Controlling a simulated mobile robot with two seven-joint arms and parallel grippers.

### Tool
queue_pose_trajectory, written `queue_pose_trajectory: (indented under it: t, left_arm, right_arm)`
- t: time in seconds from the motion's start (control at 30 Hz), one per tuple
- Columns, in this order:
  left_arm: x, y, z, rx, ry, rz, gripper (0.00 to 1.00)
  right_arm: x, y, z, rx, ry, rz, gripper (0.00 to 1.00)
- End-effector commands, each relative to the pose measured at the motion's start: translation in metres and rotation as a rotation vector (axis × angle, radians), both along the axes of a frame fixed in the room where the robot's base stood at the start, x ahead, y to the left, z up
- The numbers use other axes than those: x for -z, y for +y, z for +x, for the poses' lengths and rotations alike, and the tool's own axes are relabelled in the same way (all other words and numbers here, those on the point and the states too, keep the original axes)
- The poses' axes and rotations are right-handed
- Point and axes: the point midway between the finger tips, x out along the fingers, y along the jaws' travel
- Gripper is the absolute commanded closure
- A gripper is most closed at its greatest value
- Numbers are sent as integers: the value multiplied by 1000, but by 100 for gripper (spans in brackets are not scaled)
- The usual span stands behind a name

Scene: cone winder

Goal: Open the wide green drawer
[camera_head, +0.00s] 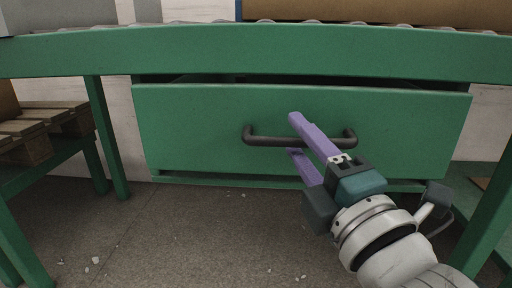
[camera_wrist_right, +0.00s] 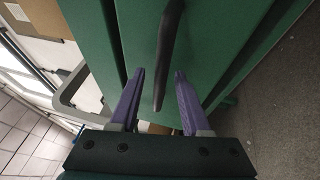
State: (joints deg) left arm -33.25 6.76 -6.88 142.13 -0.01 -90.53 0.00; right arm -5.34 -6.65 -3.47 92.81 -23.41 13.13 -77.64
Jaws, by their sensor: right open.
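The wide green drawer (camera_head: 210,118) is in the middle of the head view under the green table. A dark gap shows along its top edge, and its front stands a little forward of the table frame. Its dark bar handle (camera_head: 262,139) runs level across the front. My right gripper (camera_head: 294,134) is open at the handle, one purple finger above the bar and one below. In the right wrist view the handle (camera_wrist_right: 168,50) lies between the two fingers (camera_wrist_right: 160,76), with no clear contact on either side. My left gripper is not in view.
The green table (camera_head: 300,50) carries a roller top with a brown box (camera_head: 380,12) at the back. Wooden pallets (camera_head: 30,135) sit on a green stand at the left. Green legs (camera_head: 106,140) flank the drawer. The floor (camera_head: 180,230) in front is clear except for small scraps.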

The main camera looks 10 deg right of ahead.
Motion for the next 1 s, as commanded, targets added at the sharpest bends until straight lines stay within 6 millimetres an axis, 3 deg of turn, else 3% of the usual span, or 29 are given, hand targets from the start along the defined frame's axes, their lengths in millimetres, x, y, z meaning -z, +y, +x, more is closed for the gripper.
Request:
queue_pose_trajectory:
  t: [0.3,0.7,1.0]
  left_arm:
    - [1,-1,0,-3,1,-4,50]
    - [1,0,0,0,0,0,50]
    - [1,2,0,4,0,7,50]
  right_arm:
    - [-1,0,3,0,2,0,54]
    - [-1,0,3,0,1,0,99]
    - [-1,0,3,0,1,0,100]
